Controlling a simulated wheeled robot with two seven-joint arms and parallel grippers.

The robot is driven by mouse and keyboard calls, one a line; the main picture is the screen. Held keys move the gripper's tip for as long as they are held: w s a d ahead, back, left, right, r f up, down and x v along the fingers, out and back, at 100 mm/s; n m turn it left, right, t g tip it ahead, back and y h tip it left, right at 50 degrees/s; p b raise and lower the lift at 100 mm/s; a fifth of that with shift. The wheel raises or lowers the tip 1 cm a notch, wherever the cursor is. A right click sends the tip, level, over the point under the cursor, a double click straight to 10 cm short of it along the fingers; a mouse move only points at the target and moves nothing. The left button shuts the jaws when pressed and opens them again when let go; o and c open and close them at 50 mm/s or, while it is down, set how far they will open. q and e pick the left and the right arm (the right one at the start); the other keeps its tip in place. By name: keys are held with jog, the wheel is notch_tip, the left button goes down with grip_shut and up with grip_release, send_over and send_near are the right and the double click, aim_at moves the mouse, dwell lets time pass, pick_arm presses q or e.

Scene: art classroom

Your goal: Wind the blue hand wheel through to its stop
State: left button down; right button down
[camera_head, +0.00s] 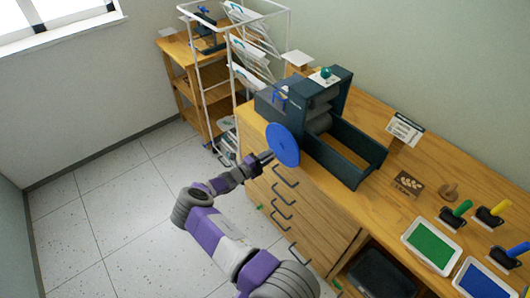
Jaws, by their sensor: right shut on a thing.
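The blue hand wheel (283,146) is a flat disc on the front side of a dark machine (309,103) on the wooden counter. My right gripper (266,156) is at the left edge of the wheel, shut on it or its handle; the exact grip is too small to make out. The wheel's turn angle cannot be read from its plain face. My right arm reaches up from the bottom of the view. My left gripper is not in view.
A dark open tray (345,161) extends from the machine along the counter. Drawers (290,205) with handles lie below the wheel. A white wire rack (232,75) and a wooden shelf (176,62) stand behind. Ink pads, including a green one (432,246), lie right. The floor (110,215) at left is clear.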

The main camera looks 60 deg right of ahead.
jog(key=shift+s+a+f+n, duration=0.1)
jog(key=shift+s+f+n, duration=0.1)
jog(key=shift+s+n, duration=0.55)
jog(key=c, duration=0.9)
grip_release()
jog(key=shift+w, duration=0.1)
jog(key=shift+w+a, duration=0.1)
jog(key=shift+a, duration=0.2)
jog(key=p+v, duration=0.1)
jog(key=v, duration=0.6)
